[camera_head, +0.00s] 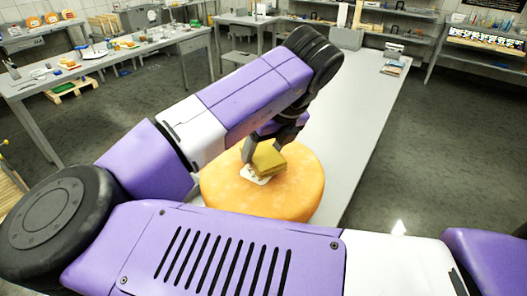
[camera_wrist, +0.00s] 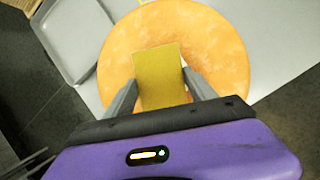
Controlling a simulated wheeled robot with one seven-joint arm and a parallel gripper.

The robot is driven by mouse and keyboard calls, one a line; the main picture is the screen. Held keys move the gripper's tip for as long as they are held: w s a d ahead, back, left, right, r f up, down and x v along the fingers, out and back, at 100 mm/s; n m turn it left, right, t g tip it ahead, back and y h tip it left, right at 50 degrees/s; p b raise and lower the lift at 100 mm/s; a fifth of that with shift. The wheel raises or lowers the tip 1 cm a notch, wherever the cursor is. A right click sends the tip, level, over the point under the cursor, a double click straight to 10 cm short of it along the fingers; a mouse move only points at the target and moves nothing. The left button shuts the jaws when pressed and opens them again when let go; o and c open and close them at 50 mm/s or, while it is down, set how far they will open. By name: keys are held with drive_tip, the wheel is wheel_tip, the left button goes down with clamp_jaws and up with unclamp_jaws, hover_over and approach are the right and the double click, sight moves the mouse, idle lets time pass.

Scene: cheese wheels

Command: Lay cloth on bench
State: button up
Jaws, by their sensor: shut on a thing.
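A folded yellow cloth (camera_head: 268,160) is between the fingers of my gripper (camera_head: 268,150), just above or on the cheese wheel. In the wrist view the cloth (camera_wrist: 160,75) sits between both fingertips of my gripper (camera_wrist: 161,90), which is shut on it. The large orange cheese wheel (camera_head: 300,192) lies on the grey bench (camera_head: 352,110). A small white patch (camera_head: 256,178) shows on the wheel beside the cloth. Whether the cloth touches the wheel I cannot tell.
A grey tray (camera_wrist: 75,45) lies left of the wheel in the wrist view. The bench is bare beyond the wheel, with small items (camera_head: 393,65) at its far end. A cluttered table (camera_head: 100,62) stands at the left, and shelves (camera_head: 480,45) at the back right.

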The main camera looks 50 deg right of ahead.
drive_tip(key=shift+f, duration=0.5)
drive_tip(key=shift+f+b, duration=0.3)
drive_tip(key=shift+f, duration=0.1)
drive_tip(key=shift+f, duration=0.2)
drive_tip(key=o, duration=1.4)
